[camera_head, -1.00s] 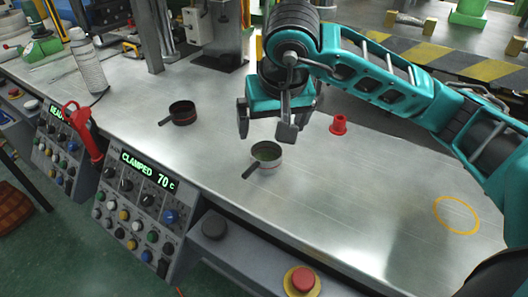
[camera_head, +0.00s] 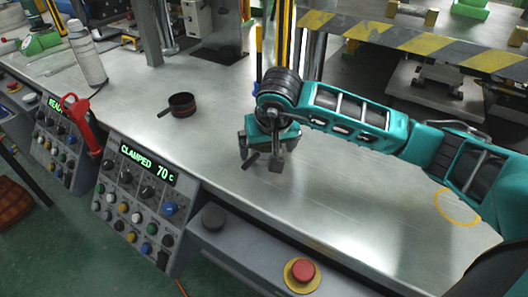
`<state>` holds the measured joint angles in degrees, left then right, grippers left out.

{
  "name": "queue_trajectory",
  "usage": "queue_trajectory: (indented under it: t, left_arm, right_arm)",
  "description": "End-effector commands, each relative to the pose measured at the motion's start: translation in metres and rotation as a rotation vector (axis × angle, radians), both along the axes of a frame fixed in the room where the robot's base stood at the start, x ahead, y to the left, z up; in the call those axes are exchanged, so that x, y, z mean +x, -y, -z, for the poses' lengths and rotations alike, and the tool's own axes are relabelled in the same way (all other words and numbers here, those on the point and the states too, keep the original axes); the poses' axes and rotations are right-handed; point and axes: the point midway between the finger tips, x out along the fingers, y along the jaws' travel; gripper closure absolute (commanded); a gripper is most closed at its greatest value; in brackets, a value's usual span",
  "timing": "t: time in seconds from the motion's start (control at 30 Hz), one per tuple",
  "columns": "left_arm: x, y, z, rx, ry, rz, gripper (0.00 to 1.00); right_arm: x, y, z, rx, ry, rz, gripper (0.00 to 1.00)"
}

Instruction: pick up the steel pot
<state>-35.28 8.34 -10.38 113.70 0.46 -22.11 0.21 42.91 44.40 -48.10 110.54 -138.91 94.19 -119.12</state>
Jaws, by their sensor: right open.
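My right gripper (camera_head: 261,150) is open and low over the bench, at the place of the steel pot. My left gripper is not in view.
A dark pot (camera_head: 182,104) with a reddish band stands on the metal bench (camera_head: 340,215), to the left. A white bottle (camera_head: 87,55) and a red-handled tool (camera_head: 82,125) are farther left. Control panels and a red button (camera_head: 303,270) line the front edge.

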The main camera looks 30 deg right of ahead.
Motion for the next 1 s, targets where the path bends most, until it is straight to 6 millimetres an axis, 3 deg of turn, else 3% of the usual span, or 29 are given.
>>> queue_trajectory:
  t: [0.2,0.8,1.0]
  left_arm:
    - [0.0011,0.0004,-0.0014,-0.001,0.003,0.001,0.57]
    - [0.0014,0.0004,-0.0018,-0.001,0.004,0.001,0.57]
    - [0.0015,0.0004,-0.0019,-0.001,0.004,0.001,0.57]
  right_arm:
    - [0.0003,0.0000,0.0002,0.001,0.000,0.000,0.01]
    - [0.0006,0.0000,-0.0008,0.001,0.002,0.001,0.57]
    - [0.0005,0.0000,-0.0011,0.001,0.002,0.001,0.57]
